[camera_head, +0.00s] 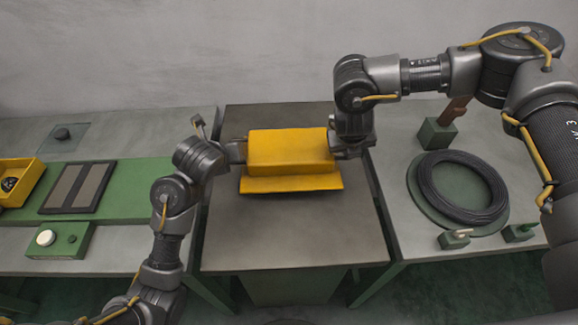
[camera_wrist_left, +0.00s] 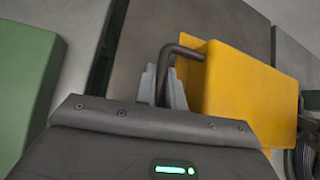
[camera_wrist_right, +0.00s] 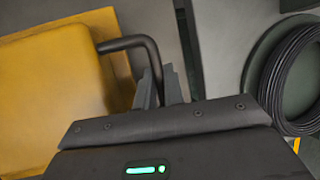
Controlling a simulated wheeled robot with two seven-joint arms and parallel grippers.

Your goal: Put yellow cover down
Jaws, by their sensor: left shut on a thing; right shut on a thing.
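The yellow cover (camera_head: 290,152) is a box-like hood with a flange along its front edge, over the middle grey table (camera_head: 300,235). I cannot tell whether it touches the table. My left gripper (camera_head: 238,152) is at the cover's left end. In the left wrist view its fingers (camera_wrist_left: 163,88) are shut on a dark bent handle (camera_wrist_left: 182,50) on the cover (camera_wrist_left: 245,95). My right gripper (camera_head: 345,150) is at the right end. In the right wrist view its fingers (camera_wrist_right: 160,88) are shut on the other dark bent handle (camera_wrist_right: 130,43) of the cover (camera_wrist_right: 55,95).
A black cable coil (camera_head: 463,187) lies on a green disc on the right table, with a green block (camera_head: 437,134) behind it. The left table holds a yellow bin (camera_head: 20,180), a dark framed panel (camera_head: 77,187) and a green button box (camera_head: 58,240). The middle table's front is clear.

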